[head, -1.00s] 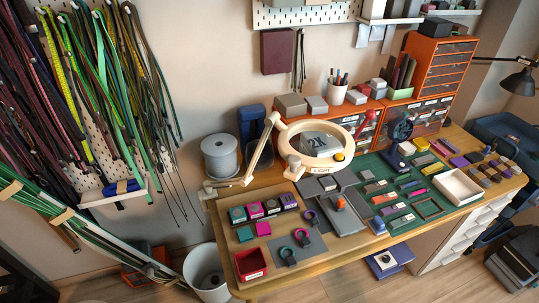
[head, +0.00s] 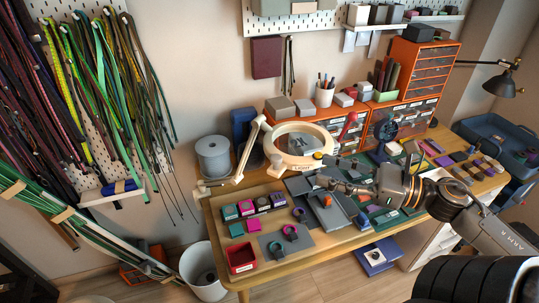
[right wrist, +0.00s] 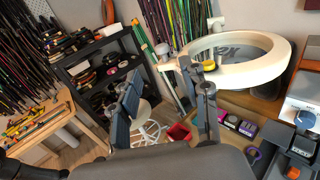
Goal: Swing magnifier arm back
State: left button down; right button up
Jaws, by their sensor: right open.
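The magnifier (head: 333,143) is a cream ring lamp with a yellow knob on its front rim. Its jointed cream arm (head: 248,155) rises from the table's left edge, and the ring hangs over the back left of the table. In the right wrist view the ring (right wrist: 275,72) fills the upper right, with the yellow knob beside my right finger. My right gripper (head: 322,180) is open and empty, just in front of the ring's front rim. It also shows in the right wrist view (right wrist: 165,85); whether a finger touches the rim I cannot tell. My left gripper is out of view.
A grey device with an orange button (head: 327,201) lies below my right gripper. Small coloured blocks and rings lie at the front left, near a red tray (head: 241,258). A grey spool (head: 213,156) stands left of the magnifier arm. Orange drawers (head: 424,72) stand behind.

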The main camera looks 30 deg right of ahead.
aim_at(276, 157)
jog(key=p+x, duration=0.2)
jog(key=x, duration=0.8)
jog(key=shift+w+r, duration=0.1)
jog(key=shift+p+x, duration=0.4)
jog(key=shift+x, duration=0.6)
grip_shut()
